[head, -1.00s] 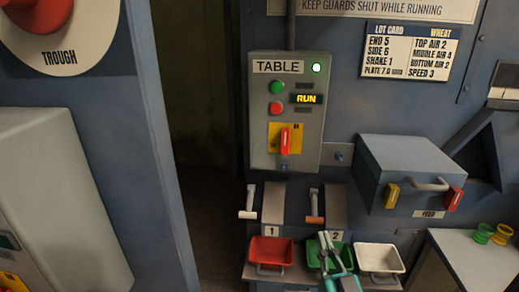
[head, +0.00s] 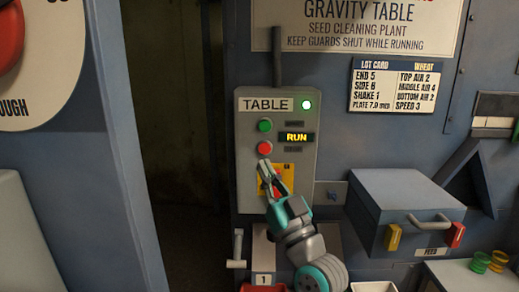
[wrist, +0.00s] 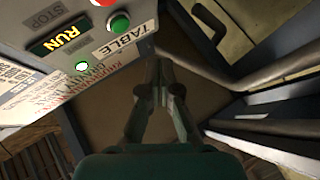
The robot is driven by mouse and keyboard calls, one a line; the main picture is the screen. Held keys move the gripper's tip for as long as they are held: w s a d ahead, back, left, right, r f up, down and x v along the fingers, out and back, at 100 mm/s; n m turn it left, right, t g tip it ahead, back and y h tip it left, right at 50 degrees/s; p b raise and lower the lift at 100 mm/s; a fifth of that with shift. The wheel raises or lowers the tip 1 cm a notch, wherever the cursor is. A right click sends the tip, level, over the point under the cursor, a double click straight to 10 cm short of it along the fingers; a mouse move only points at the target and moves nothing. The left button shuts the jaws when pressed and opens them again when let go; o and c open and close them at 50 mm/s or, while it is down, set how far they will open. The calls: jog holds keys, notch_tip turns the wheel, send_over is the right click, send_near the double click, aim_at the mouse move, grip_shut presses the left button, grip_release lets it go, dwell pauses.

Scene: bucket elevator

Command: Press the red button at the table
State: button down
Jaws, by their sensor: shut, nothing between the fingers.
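The grey TABLE panel (head: 246,185) is on the blue wall. Its red button (head: 264,148) sits below the green button (head: 265,125) and left of the lit yellow RUN display (head: 297,137). The green lamp (head: 306,105) is lit. My gripper (head: 265,163) is shut and empty, its tips just below the red button in the head view; contact cannot be told. In the wrist view the red button (wrist: 104,2) is cut by the top edge, the green button (wrist: 118,22) is whole, and my gripper (wrist: 161,63) points past the panel's edge.
A yellow plate (head: 284,172) with a red switch is partly hidden behind my gripper. A blue feed box (head: 400,195) with a handle juts out at the right. A dark gap (head: 180,120) lies left of the panel. A bin 1 lever (head: 237,250) is below.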

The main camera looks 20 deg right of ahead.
jog(key=shift+w, duration=0.1)
jog(key=shift+w+d, duration=0.45)
jog(key=shift+w, duration=0.9)
jog(key=shift+w+d, duration=0.5)
jog(key=shift+w, duration=0.85)
jog(key=shift+w+d, duration=0.45)
jog(key=shift+w, duration=0.9)
jog(key=shift+w, duration=0.1)
jog(key=shift+w+d, duration=0.1)
jog(key=shift+w, duration=0.2)
jog(key=shift+w+d, duration=0.15)
jog(key=shift+w, duration=0.3)
jog(key=shift+s, duration=0.15)
jog(key=shift+s+a, duration=0.25)
jog(key=shift+s, duration=0.45)
jog(key=shift+s+a, duration=0.25)
jog(key=shift+s, duration=0.55)
jog(key=shift+s+a, duration=0.3)
jog(key=shift+s, duration=0.5)
jog(key=shift+s+a, duration=0.25)
jog(key=shift+s, duration=0.55)
